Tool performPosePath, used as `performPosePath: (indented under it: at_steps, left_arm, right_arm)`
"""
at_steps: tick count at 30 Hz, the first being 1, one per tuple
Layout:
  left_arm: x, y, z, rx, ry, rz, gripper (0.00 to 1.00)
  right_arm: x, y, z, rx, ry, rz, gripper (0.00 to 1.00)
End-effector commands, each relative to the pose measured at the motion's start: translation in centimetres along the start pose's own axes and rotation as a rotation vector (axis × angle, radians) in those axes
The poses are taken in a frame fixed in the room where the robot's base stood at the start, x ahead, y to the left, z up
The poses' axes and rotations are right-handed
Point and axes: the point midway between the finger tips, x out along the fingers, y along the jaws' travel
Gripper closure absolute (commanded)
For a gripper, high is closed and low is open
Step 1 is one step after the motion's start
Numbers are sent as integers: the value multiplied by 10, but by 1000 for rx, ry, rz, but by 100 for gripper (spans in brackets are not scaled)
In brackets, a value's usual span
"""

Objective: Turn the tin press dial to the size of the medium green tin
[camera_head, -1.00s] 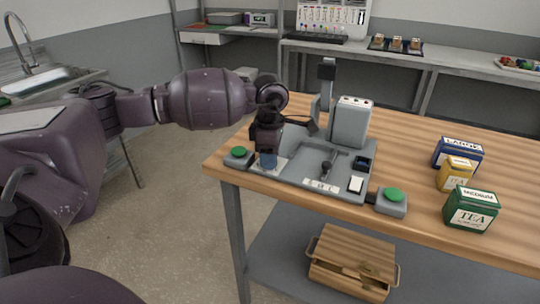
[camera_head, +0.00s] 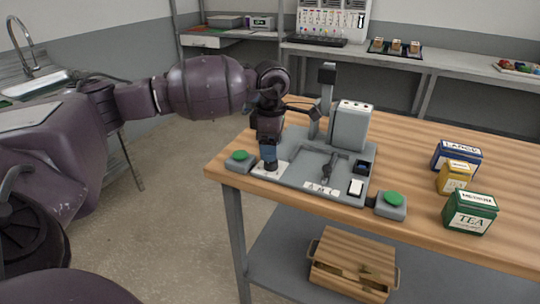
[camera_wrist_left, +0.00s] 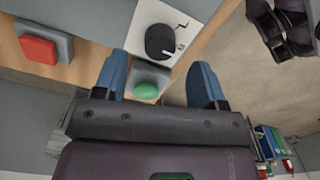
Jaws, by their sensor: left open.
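The tin press (camera_head: 350,126) stands on the wooden table, with a grey base. Its dial is a black round knob (camera_wrist_left: 160,40) on a white plate (camera_wrist_left: 196,12) in the left wrist view. A short white mark on the knob points toward the lower right of that view; the letters around it are not readable. My left gripper (camera_head: 268,153) is open above the dial plate. In the left wrist view its blue fingers (camera_wrist_left: 158,82) are apart, with the knob ahead of them and not between them. The medium green tin (camera_head: 470,212) stands at the table's right. My right gripper is not in view.
Green buttons sit at the press's left (camera_head: 239,156) and right (camera_head: 393,198) corners. A blue tin (camera_head: 455,155) and a yellow tin (camera_head: 453,179) stand behind the green one. A wooden crate (camera_head: 350,262) is on the lower shelf. The table between press and tins is clear.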

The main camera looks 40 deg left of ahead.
Motion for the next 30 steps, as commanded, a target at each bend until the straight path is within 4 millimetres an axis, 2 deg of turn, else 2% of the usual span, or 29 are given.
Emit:
performPosePath:
  at_steps: [1, 6, 12, 19, 30]
  left_arm:
    - [-14, 0, 0, 0, -2, 6, 35]
    - [-42, 0, 0, -1, -1, 5, 35]
    - [-62, 0, 0, 0, -1, 3, 35]
    - [-67, 0, 0, 0, 0, 0, 35]
    - [-66, 0, 0, 0, 0, 0, 35]
  right_arm:
    - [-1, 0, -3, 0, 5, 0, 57]
    - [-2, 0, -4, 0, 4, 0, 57]
    - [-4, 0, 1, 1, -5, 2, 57]
    - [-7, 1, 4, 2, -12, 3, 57]
    - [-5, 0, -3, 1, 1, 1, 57]
